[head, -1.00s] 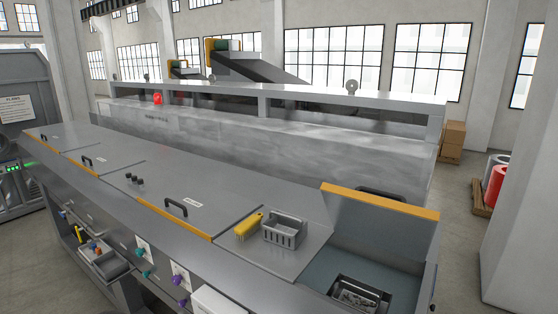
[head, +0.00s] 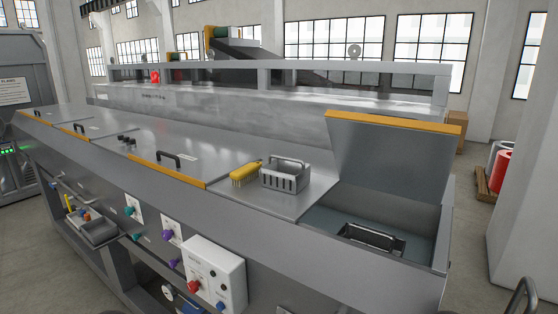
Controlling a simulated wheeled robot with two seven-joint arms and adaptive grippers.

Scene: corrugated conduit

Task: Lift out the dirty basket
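An open tank (head: 420,214) is at the right end of the long grey machine, its orange-edged lid (head: 388,160) raised. A dark metal basket (head: 372,238) sits low in the tank. Its rim and handle show, but the tank's front wall hides its lower part and its contents are not visible. A light grey slotted basket (head: 285,177) with a raised handle stands on the flat top left of the tank. Which basket is called dirty is not marked. Neither of my grippers is in view.
A yellow brush (head: 245,171) lies beside the grey basket. Closed lids with handles (head: 168,158) continue left. A white control box (head: 214,272) and several knobs stick out in front. A black curved bar (head: 522,296) is at bottom right. A pillar (head: 522,190) stands right.

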